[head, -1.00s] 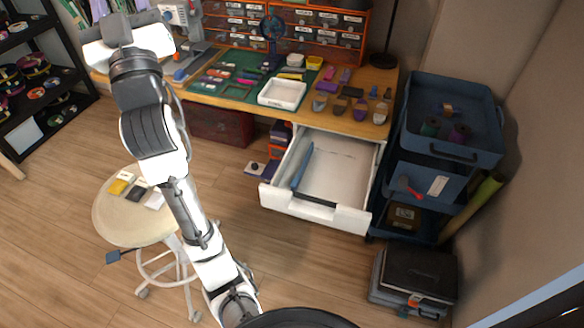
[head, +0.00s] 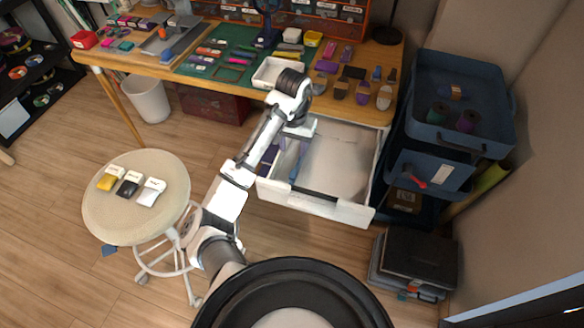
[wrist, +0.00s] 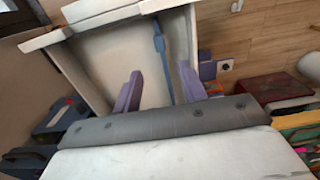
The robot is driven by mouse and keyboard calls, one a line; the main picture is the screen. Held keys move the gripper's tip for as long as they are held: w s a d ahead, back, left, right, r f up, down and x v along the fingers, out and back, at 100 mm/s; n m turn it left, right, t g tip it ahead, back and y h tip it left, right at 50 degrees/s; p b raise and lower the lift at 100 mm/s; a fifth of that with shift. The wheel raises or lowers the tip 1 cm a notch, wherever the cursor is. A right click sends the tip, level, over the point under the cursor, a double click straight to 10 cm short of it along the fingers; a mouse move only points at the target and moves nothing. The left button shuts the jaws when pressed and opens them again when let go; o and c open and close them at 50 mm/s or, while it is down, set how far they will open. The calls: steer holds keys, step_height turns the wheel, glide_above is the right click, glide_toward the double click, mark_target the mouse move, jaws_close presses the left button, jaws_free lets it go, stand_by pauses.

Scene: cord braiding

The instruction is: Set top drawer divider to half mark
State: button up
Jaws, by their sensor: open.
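The white top drawer (head: 345,211) stands pulled out under the workbench. Its blue divider (head: 295,170) runs front to back near the drawer's left wall, and most of the floor to its right is bare. In the head view my gripper (head: 298,130) is over the drawer's rear left part, and my wrist hides part of the divider's back end. In the wrist view the open drawer (wrist: 100,60) shows beyond my fingers. My gripper (wrist: 160,72) is open, with the divider (wrist: 161,55) seen between the two fingers. I cannot tell whether either finger touches it. No half mark is readable.
The workbench (head: 225,85) above holds a white tray (head: 262,78), shoe-shaped items and small tools. A blue cart (head: 430,130) stands close on the drawer's right. A round stool (head: 125,215) is at left.

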mark_target(293, 174)
step_height(293, 174, down, 13)
steer(key=shift+b, duration=0.7)
jaws_close()
